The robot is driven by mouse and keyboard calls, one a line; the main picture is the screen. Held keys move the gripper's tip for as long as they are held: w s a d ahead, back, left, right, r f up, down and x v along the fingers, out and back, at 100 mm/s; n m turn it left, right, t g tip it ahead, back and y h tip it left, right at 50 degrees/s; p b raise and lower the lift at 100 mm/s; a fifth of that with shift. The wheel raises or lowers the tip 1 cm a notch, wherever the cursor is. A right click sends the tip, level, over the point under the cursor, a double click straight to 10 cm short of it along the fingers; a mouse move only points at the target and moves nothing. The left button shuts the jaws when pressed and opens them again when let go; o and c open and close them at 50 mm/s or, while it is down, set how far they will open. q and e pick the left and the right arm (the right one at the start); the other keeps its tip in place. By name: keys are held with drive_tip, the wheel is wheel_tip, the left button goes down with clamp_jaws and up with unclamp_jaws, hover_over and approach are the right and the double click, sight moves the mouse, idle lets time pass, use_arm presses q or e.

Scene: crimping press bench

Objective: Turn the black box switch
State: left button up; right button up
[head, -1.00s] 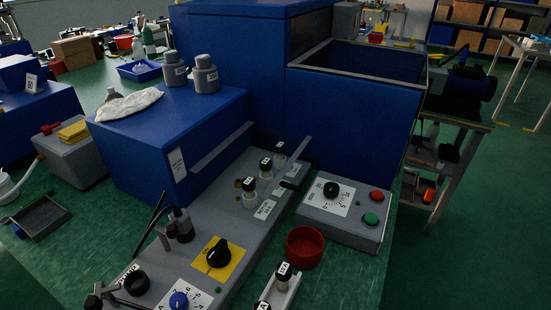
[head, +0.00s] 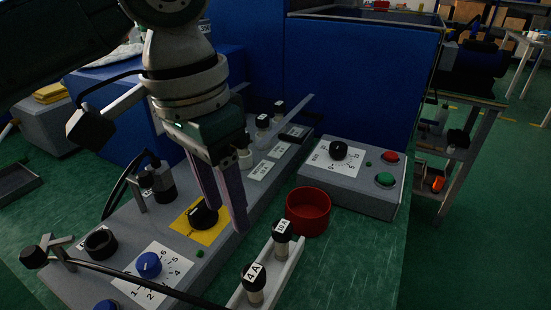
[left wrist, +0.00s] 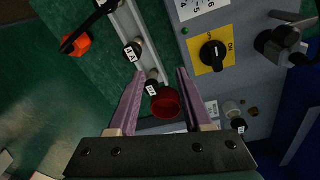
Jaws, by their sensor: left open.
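A black rotary switch (head: 203,215) sits on a yellow plate (head: 188,228) on the long grey panel. The left wrist view shows the switch (left wrist: 212,53) on its yellow plate marked ON, to the right of the fingers. My left gripper (head: 222,212) is open, its two purple fingers pointing down near the switch. In the head view one finger overlaps part of the switch and plate; I cannot tell whether they touch. In the left wrist view the gripper (left wrist: 161,75) has nothing between its fingers. My right gripper is not in view.
A blue knob (head: 149,264) sits on a white dial beside the switch. A red bowl (head: 308,211) and a rail with labelled black-capped fuses (head: 254,280) are to the right. A grey box (head: 352,180) carries another black knob, red and green buttons. Cables lie at left.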

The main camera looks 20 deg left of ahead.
sight(200, 205)
use_arm(q)
drive_tip(key=w+a+r+n+y+b, duration=0.1)
drive_tip(key=w+a+r+n+b, duration=0.15)
drive_tip(key=w+a+b, duration=0.4)
drive_tip(key=shift+n+g, duration=0.35)
drive_tip(key=shift+g, duration=0.05)
drive_tip(key=f, duration=0.3)
drive_tip(key=s+a+f, duration=0.1)
drive_tip(key=f, duration=0.2)
drive_tip(key=s+f, duration=0.1)
drive_tip(key=f, duration=0.2)
drive_tip(key=shift+a+f, duration=0.3)
drive_tip(key=shift+f, duration=0.1)
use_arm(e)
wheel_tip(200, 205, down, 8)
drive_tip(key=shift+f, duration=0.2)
use_arm(q)
drive_tip(key=shift+c, duration=0.2)
clamp_jaws()
